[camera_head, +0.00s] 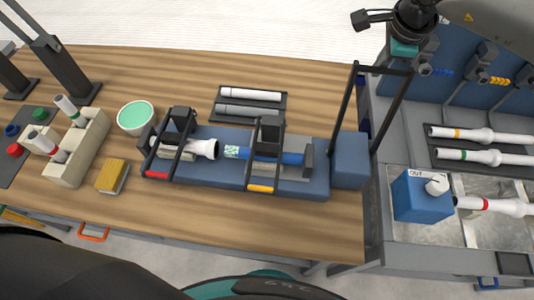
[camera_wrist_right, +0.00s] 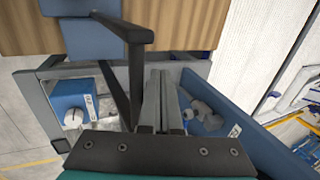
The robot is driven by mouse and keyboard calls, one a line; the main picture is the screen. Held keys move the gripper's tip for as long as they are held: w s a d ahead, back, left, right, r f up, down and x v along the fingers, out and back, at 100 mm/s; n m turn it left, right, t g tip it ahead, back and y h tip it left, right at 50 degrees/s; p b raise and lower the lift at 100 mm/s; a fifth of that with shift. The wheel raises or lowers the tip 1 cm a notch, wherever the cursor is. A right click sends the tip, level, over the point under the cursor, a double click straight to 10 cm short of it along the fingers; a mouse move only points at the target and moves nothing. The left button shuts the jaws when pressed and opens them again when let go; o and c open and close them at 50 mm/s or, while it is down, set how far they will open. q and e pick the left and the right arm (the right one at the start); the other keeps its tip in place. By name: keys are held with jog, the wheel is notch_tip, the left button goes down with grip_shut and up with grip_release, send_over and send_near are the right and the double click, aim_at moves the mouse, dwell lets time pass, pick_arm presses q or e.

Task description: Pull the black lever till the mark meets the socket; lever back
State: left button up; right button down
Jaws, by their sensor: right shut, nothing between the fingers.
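The black lever (camera_head: 384,70) is a tall frame on a blue block at the jig's right end, leaning right. In the right wrist view its bar (camera_wrist_right: 125,32) is beside the fingers. My right gripper (camera_head: 403,56) is shut and empty, close to the bar; whether it touches I cannot tell. Its fingers also show in the right wrist view (camera_wrist_right: 158,80). In the jig (camera_head: 225,184), a white pipe with a flared socket (camera_head: 207,148) faces a blue pipe (camera_head: 291,157). The patterned mark (camera_head: 234,152) on the blue pipe is outside the socket, with a small gap. My left gripper is not in view.
Clamps with red (camera_head: 157,175) and orange (camera_head: 261,188) ends cross the pipes. A green-filled bowl (camera_head: 136,117), a sponge (camera_head: 112,175) and a holder (camera_head: 72,160) stand left. A blue OUT box (camera_head: 418,200) and pipes are right. The front bench is clear.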

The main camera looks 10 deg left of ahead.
jog(key=shift+s+d+r, duration=0.1)
jog(key=shift+s+r, duration=0.1)
jog(key=shift+s, duration=1.3)
jog(key=shift+s+r, duration=0.15)
jog(key=shift+s, duration=1.3)
jog(key=shift+s+f+b, duration=0.15)
jog(key=shift+s+b, duration=0.75)
jog(key=shift+s, duration=1.3)
jog(key=shift+s+d+f+b, duration=0.1)
jog(key=shift+s+f+b, duration=0.1)
jog(key=shift+s+b, duration=0.4)
jog(key=shift+s+f+b, duration=0.2)
jog(key=shift+s+b, duration=0.05)
jog(key=shift+s, duration=0.6)
jog(key=shift+s+d+f+b, duration=0.1)
jog(key=shift+s+f+b, duration=0.1)
jog(key=shift+s+b, duration=0.4)
jog(key=shift+s, duration=0.15)
